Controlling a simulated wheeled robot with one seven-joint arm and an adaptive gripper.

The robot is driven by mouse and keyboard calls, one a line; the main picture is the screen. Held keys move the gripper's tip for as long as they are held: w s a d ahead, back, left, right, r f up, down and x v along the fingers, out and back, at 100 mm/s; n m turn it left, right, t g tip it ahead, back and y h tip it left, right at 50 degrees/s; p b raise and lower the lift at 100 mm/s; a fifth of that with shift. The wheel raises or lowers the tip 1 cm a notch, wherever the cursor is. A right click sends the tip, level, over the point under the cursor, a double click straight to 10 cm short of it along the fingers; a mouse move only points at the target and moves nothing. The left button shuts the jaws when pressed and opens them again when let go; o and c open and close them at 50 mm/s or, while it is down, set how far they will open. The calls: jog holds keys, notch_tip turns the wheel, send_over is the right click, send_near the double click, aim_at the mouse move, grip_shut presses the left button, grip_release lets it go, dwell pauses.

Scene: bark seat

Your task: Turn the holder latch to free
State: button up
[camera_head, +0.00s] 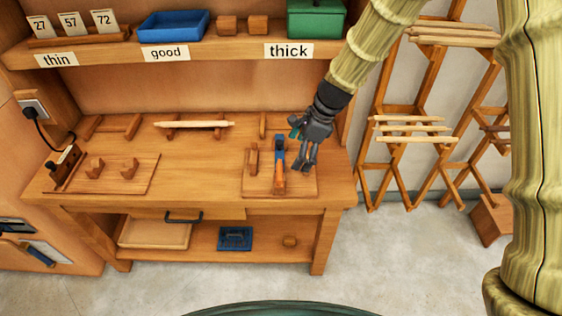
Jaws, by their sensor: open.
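My gripper (305,158) is open and empty above the right part of the wooden bench, just right of a blue and orange tool-like piece. This piece, which may be the latch, has a blue upper part (279,148) and an orange lower part (279,180). It stands on a wooden board (255,185) at the bench's right end. A small upright wooden block (253,161) stands left of it on the same board. I cannot tell whether the gripper touches the blue part, or how the latch is turned.
The bench top (200,165) is clear in the middle. A wooden rod (194,124) lies on supports at the back. A second board with wooden blocks (112,170) is at the left. A shelf above holds a blue tray (173,26) and a green box (316,20). Wooden racks (410,130) stand at the right.

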aim_at(280, 169)
jog(key=shift+w+a+r+p+x, duration=0.25)
jog(key=shift+p+x, duration=0.35)
jog(key=shift+x, duration=0.9)
jog(key=shift+a+p+x, duration=0.35)
jog(key=shift+p+x, duration=0.25)
jog(key=shift+x, duration=0.9)
jog(key=shift+w+a+r+p+x, duration=0.25)
jog(key=shift+p+x, duration=0.35)
jog(key=shift+x, duration=0.9)
jog(key=shift+s+f, duration=0.1)
jog(key=shift+f, duration=0.1)
jog(key=c, duration=0.9)
